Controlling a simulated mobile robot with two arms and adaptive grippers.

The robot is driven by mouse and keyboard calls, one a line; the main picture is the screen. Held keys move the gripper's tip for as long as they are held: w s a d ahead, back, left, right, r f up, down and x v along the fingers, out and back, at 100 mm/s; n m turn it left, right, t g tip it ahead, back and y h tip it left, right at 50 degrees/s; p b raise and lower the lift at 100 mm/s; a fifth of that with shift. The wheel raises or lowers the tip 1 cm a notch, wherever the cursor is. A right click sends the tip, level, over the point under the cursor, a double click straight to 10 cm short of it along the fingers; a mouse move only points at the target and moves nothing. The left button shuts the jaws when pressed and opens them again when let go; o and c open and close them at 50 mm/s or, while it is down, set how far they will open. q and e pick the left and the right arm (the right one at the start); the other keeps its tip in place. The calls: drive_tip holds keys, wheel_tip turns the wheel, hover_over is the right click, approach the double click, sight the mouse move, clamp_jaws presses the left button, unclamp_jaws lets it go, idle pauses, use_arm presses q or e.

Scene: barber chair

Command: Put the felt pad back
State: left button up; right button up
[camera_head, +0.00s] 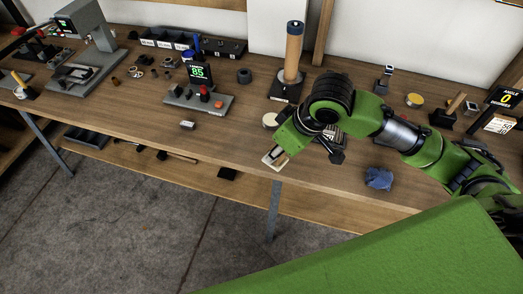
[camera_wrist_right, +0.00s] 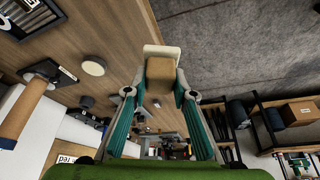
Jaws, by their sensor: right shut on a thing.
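A tan block with an off-white slab along its far side, apparently the felt pad (camera_wrist_right: 161,52), is between the fingertips of my right gripper (camera_wrist_right: 160,82). The right gripper is shut on it. In the head view the right gripper (camera_head: 284,151) reaches in from the right, and the pale felt pad (camera_head: 272,161) shows at its tips, over the front edge of the workbench (camera_head: 230,160). I cannot tell whether the pad touches the bench. My left gripper is not in view.
A round pale tin (camera_head: 269,120) and a wooden cylinder on a black stand (camera_head: 293,55) are behind the gripper. A blue cloth (camera_head: 378,179) lies to its right. A display unit (camera_head: 198,90) stands to the left. The bench front between is mostly clear, except a small grey block (camera_head: 187,125).

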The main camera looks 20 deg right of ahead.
drive_tip(key=w+f, duration=0.3)
drive_tip(key=w, duration=0.1)
drive_tip(key=w+f+p, duration=0.1)
drive_tip(key=w+f, duration=0.1)
drive_tip(key=w, duration=0.2)
drive_tip(key=w+f+p, duration=0.1)
drive_tip(key=w+f, duration=0.2)
drive_tip(key=w, duration=0.1)
drive_tip(key=shift+w+d+f, duration=0.3)
drive_tip(key=shift+w+f, duration=0.05)
drive_tip(key=shift+w+d+f, duration=0.1)
drive_tip(key=shift+w+f, duration=0.25)
drive_tip(key=shift+f, duration=0.1)
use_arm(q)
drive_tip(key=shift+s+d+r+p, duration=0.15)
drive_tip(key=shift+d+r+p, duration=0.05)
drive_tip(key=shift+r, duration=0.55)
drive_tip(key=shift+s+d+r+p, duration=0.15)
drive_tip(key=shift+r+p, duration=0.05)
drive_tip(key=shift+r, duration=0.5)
use_arm(e)
drive_tip(key=shift+f, duration=1.65)
drive_tip(key=o, duration=1)
drive_tip(key=shift+f, duration=0.15)
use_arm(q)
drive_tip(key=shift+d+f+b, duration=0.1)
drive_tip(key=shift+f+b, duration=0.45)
use_arm(e)
drive_tip(key=v, duration=1.2)
drive_tip(key=shift+r, duration=0.25)
